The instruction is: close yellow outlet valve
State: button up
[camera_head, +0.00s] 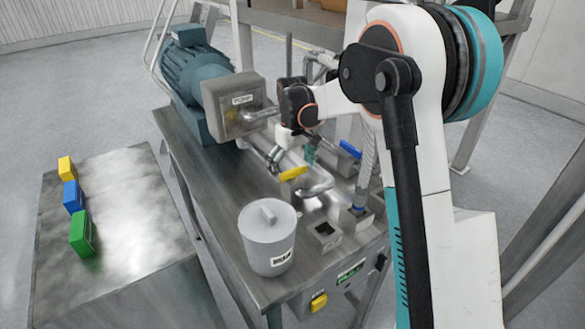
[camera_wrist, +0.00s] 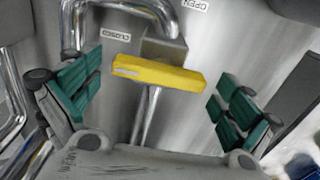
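The yellow outlet valve handle (camera_head: 293,173) sits on the metal pipework in the middle of the steel machine table. In the wrist view the yellow handle (camera_wrist: 158,73) lies nearly crosswise, tilted slightly down to the right. A "CLOSED" label (camera_wrist: 111,35) is at its upper left, and an "OPEN" label (camera_wrist: 195,5) is at the upper right. My gripper (camera_wrist: 160,97) is open, with one green-padded finger on each side of the handle and visible gaps to both. In the head view my gripper (camera_head: 311,152) is partly hidden by my arm.
A blue valve handle (camera_head: 350,149) is right of my gripper. A grey lidded drum (camera_head: 267,237) stands at the table's front left. A teal motor (camera_head: 195,70) and pump box (camera_head: 235,105) are behind. Yellow, blue and green blocks lie on a separate steel table (camera_head: 130,205).

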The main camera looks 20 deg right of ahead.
aim_at(293, 170)
jog(key=shift+r, duration=0.1)
notch_tip(293, 170, up, 12)
dwell(0.7)
jog(key=s+r+m+t, duration=0.3)
jog(key=s+t, duration=0.3)
jog(key=s, duration=2.2)
jog(key=s+f+t, duration=0.1)
jog(key=s+f, duration=0.4)
jog(key=s, duration=0.1)
notch_tip(293, 170, down, 14)
jog(key=b, duration=1.4)
jog(key=shift+m, duration=0.4)
